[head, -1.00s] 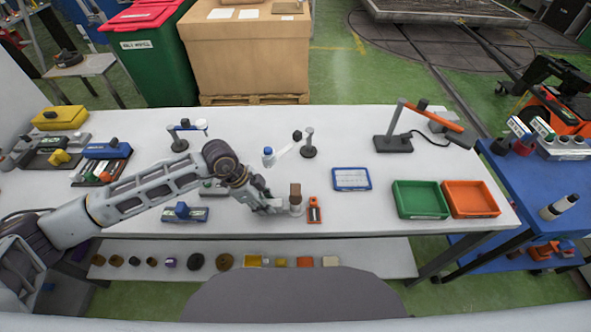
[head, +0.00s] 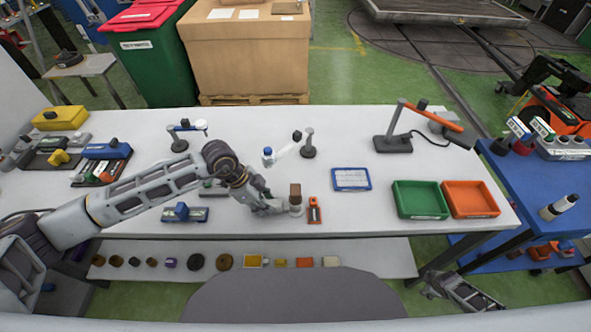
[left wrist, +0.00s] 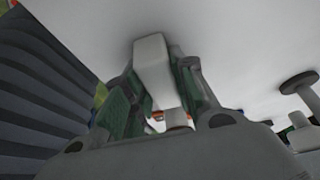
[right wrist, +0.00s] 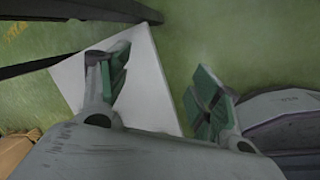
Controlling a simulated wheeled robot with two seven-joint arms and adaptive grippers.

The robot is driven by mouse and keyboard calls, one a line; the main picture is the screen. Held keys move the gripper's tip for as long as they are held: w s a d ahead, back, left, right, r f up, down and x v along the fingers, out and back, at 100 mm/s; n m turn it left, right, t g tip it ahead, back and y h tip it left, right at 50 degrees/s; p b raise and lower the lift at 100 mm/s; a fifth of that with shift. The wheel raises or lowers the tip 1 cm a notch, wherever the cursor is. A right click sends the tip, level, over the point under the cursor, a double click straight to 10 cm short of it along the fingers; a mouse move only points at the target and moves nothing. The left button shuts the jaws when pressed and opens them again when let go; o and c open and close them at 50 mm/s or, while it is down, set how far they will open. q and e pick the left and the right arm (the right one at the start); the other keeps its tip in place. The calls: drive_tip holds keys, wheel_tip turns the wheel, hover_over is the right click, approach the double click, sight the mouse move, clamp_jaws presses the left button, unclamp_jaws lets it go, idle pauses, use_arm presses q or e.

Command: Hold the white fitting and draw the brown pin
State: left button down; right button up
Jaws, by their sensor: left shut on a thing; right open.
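The white fitting (head: 297,209) stands on the table near its front edge, with the brown pin (head: 295,190) upright in its top. My left gripper (head: 283,207) is shut on the white fitting from the left side. In the left wrist view the white fitting (left wrist: 154,62) sits between the fingers, and the brown pin cannot be made out there. My right gripper (head: 476,299) is open and empty, low at the right beyond the table's front edge. The right wrist view shows its spread fingers (right wrist: 160,95) with nothing between them.
An orange tool (head: 314,210) lies just right of the fitting. A blue-framed card (head: 351,180), a green bin (head: 420,213) and an orange bin (head: 471,213) lie further right. A lamp (head: 393,143) stands behind them. A lower shelf (head: 350,250) with several small parts runs along the front.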

drive_tip(key=w+d+r+n+g+h, duration=0.1)
drive_tip(key=d+r+n, duration=0.2)
drive_tip(key=d+r, duration=0.4)
drive_tip(key=w+d+r+n, duration=0.2)
drive_tip(key=d+r+n, duration=0.15)
drive_tip(key=r, duration=0.55)
drive_tip(key=s+d+r+n+g+h, duration=0.1)
drive_tip(key=s+d+r+n+g, duration=0.15)
drive_tip(key=s+r, duration=0.55)
drive_tip(key=s+d+r+n+g+h, duration=0.1)
drive_tip(key=s+d+r+n+g, duration=0.2)
drive_tip(key=s+r, duration=0.5)
drive_tip(key=w+a+f+g+y, duration=0.1)
drive_tip(key=w+a+y, duration=0.15)
drive_tip(key=a, duration=0.75)
drive_tip(key=w+a+f+y, duration=0.1)
drive_tip(key=a+y, duration=0.3)
drive_tip(key=a, duration=0.6)
wheel_tip(320, 180, up, 25)
drive_tip(key=m+t, duration=0.4)
drive_tip(key=t, duration=0.1)
hover_over(296, 192)
drive_tip(key=shift+r+h, duration=0.1)
drive_tip(key=shift+h, duration=0.35)
drive_tip(key=shift+w+r+m, duration=0.3)
drive_tip(key=shift+w+r, duration=0.05)
drive_tip(key=shift+w, duration=0.1)
